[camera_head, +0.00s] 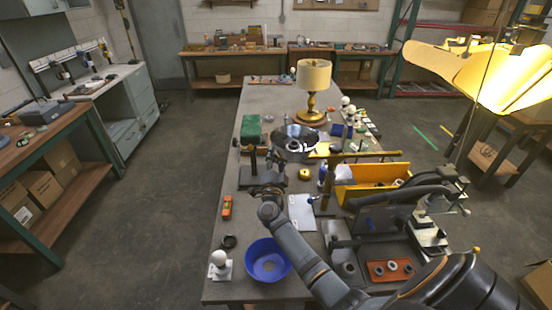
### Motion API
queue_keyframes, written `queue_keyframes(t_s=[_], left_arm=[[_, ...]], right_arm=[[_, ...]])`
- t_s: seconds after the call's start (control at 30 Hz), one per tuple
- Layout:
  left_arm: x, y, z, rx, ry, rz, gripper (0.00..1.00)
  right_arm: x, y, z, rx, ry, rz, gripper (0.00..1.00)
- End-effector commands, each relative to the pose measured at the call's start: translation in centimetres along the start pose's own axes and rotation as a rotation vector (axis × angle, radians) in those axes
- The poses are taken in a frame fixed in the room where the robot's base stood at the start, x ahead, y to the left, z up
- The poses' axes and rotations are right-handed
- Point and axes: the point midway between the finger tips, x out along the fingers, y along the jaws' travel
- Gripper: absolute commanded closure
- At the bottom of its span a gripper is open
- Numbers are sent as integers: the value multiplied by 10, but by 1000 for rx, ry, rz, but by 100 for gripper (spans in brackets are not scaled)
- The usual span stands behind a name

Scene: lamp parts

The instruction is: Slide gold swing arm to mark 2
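The gold swing arm (368,155) is a long thin bar lying roughly level across the middle of the bench. It meets an upright gold post (327,188) near its left part. I cannot make out any numbered marks at this size. My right arm reaches in from the bottom right, and my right gripper (271,183) is left of the post, apart from the swing arm. It overlaps a dark stand (253,161) in the picture. Its fingers are small and dark, so I cannot tell whether they are open or shut. My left gripper is not in view.
A yellow bin (370,190) stands just below the swing arm. A black bowl (294,139) and a lit table lamp (314,80) are behind. A blue bowl (267,260) and an orange item (227,206) are at the near left. A large yellow shade (485,75) hangs at the right.

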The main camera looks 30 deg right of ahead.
Motion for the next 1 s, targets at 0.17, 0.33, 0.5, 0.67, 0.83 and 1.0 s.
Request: queue_keyframes(t_s=[0.17, 0.33, 0.5, 0.67, 0.83, 1.0], left_arm=[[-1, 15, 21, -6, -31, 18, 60], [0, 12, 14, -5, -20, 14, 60], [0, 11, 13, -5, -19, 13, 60], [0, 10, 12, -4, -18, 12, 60], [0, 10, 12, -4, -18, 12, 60], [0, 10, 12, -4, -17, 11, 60]], right_arm=[[0, 1, 0, 1, -1, 1, 46], [-10, 2, 1, 1, -3, 3, 46], [-48, 3, 2, 3, -4, 6, 46], [-86, 2, 0, 2, -2, 5, 46], [-112, 1, 0, 3, -1, 3, 46], [-121, 1, -1, 2, 0, 1, 46]])
